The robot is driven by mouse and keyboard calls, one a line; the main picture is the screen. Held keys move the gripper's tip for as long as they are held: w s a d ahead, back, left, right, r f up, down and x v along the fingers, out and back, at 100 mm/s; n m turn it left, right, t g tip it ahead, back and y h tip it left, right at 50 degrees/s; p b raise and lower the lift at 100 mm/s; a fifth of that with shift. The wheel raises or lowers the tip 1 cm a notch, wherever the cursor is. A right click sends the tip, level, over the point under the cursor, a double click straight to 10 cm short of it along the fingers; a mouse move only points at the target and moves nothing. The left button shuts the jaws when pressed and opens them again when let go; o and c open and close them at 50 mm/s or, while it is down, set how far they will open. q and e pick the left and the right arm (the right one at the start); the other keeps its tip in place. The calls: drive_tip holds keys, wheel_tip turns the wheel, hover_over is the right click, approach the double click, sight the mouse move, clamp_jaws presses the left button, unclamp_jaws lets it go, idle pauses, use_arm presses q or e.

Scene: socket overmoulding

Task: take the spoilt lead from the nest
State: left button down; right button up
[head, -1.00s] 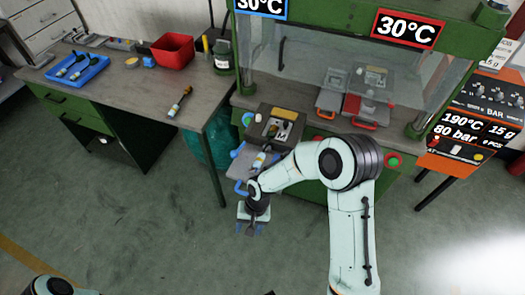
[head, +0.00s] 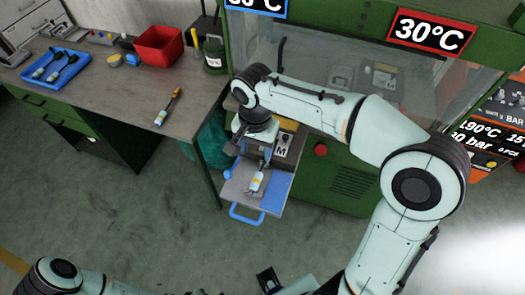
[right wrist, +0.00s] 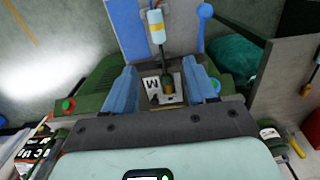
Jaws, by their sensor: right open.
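The lead (head: 257,182), with a white body and yellow band, lies on the grey plate of the nest (head: 234,187), which has a blue handle at its front. In the right wrist view the lead (right wrist: 156,27) runs down by a dark cable to a brownish end beside a plate marked M. My right gripper (head: 252,150) is over the back of the nest, open and empty. In the right wrist view its blue fingers (right wrist: 160,72) stand on either side of the lead's dark end; contact cannot be told.
The bench (head: 110,85) at left holds a blue tray (head: 50,82) with several leads, a red bin (head: 158,45) and a single loose lead (head: 168,107). The green press (head: 350,185) stands close behind my right arm. The floor in front is clear.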

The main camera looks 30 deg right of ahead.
drive_tip(key=b, duration=0.1)
hover_over(257, 177)
wheel_tip(257, 177, down, 8)
drive_tip(key=shift+w+d+r, duration=0.1)
drive_tip(key=shift+w+r, duration=0.05)
drive_tip(key=shift+r, duration=0.1)
drive_tip(key=shift+f, duration=2.9)
use_arm(q)
drive_tip(key=shift+s+f, duration=0.45)
drive_tip(key=shift+f, duration=0.3)
use_arm(e)
clamp_jaws()
